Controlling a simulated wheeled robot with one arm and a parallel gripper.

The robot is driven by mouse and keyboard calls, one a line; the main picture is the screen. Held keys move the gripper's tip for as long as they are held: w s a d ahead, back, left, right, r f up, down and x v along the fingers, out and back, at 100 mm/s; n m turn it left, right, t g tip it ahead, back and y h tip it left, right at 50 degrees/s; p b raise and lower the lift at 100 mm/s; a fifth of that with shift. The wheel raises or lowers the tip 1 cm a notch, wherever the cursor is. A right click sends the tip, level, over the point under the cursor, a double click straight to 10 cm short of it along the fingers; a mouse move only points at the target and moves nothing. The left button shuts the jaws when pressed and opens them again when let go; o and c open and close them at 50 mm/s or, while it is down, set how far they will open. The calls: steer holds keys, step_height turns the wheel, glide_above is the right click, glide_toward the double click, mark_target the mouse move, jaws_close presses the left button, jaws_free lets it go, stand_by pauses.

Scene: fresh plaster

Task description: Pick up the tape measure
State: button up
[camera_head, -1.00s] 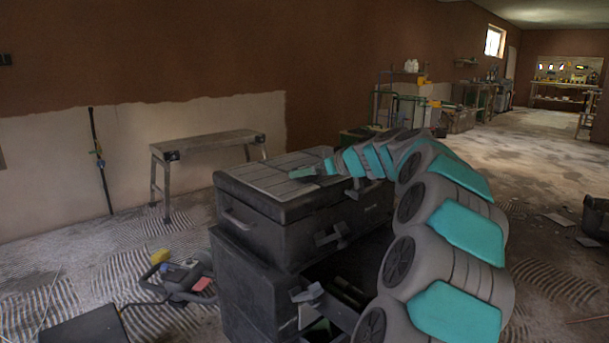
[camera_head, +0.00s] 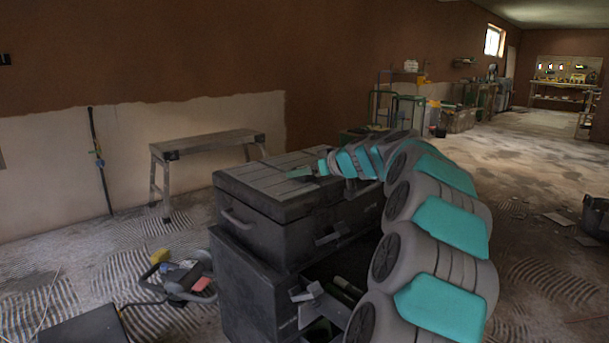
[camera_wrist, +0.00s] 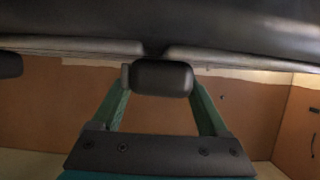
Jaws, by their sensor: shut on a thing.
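The tape measure (camera_wrist: 162,78) appears in the wrist view as a small, dark, rounded block between the two green fingers of my gripper (camera_wrist: 160,84). The fingers touch it on both sides. In the head view my gripper (camera_head: 302,172) is at the top of the black toolbox (camera_head: 262,208), over its ribbed lid. The tape measure cannot be made out there. A large dark surface fills the top of the wrist view, close behind the tape measure; I cannot tell whether the two touch.
A metal trestle bench (camera_head: 207,144) stands behind the toolbox at the left. A power tool with a yellow part (camera_head: 182,278) lies on the ridged floor at the left. A dark bucket (camera_head: 597,216) is at the right edge. The floor at the right is mostly clear.

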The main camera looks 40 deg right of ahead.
steer(key=c, duration=0.5)
steer(key=shift+o, duration=0.2)
steer(key=shift+r, duration=0.15)
steer(key=shift+r, duration=1.7)
steer(key=shift+s+a, duration=0.1)
steer(key=shift+s, duration=0.6)
steer(key=s+a+r, duration=0.1)
steer(key=s+a, duration=0.1)
steer(key=s, duration=1.2)
steer(key=shift+s+a+r, duration=0.15)
steer(key=shift+a, duration=0.2)
